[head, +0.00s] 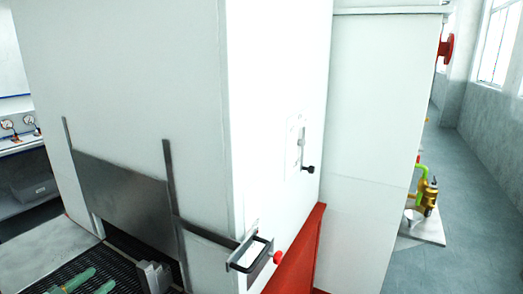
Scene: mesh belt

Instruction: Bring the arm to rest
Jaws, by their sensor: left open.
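My left gripper (153,274) shows at the bottom edge as a small grey metal block with its fingertips up. It is open, over or in front of the dark mesh belt (78,265), and nothing shows between its fingers. The rest of my left arm is out of the picture. Green pieces (76,281) lie on the belt to the left of the gripper, apart from it. My right gripper is not in view.
A large white machine housing (140,90) fills the middle. A grey metal gate (122,196) hangs over the belt opening. Clear floor (450,200) lies far right.

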